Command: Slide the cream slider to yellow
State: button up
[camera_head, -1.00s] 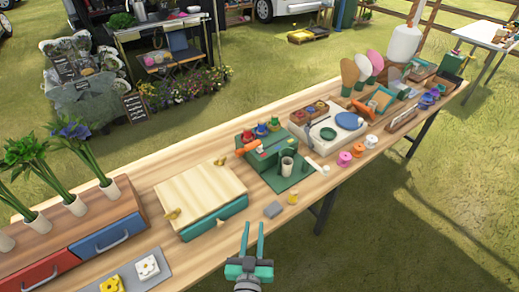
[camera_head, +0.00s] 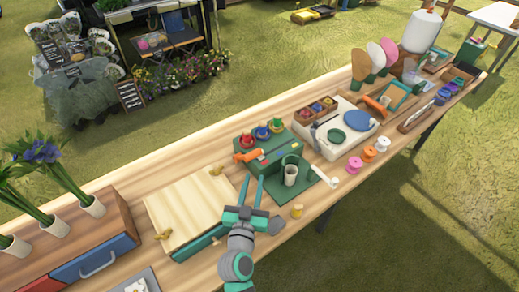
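A cream-white rod-like piece (camera_head: 324,180) sticks out at the device's right.
A pale wooden board (camera_head: 190,208) on a teal base lies to the left. A grey cup (camera_head: 290,174) stands on the green base. A grey block (camera_head: 276,225) and a small yellow piece (camera_head: 297,211) lie near the front edge. Spools (camera_head: 368,153) are to the right.

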aim_at(259, 162)
jog(key=w, duration=0.3)
jog(key=w+d, duration=0.1)
jog(key=w, duration=0.3)
jog(key=w+d, duration=0.1)
jog(key=w, duration=0.2)
jog(key=shift+w, duration=0.4)
grip_shut()
jog(key=shift+a, duration=0.1)
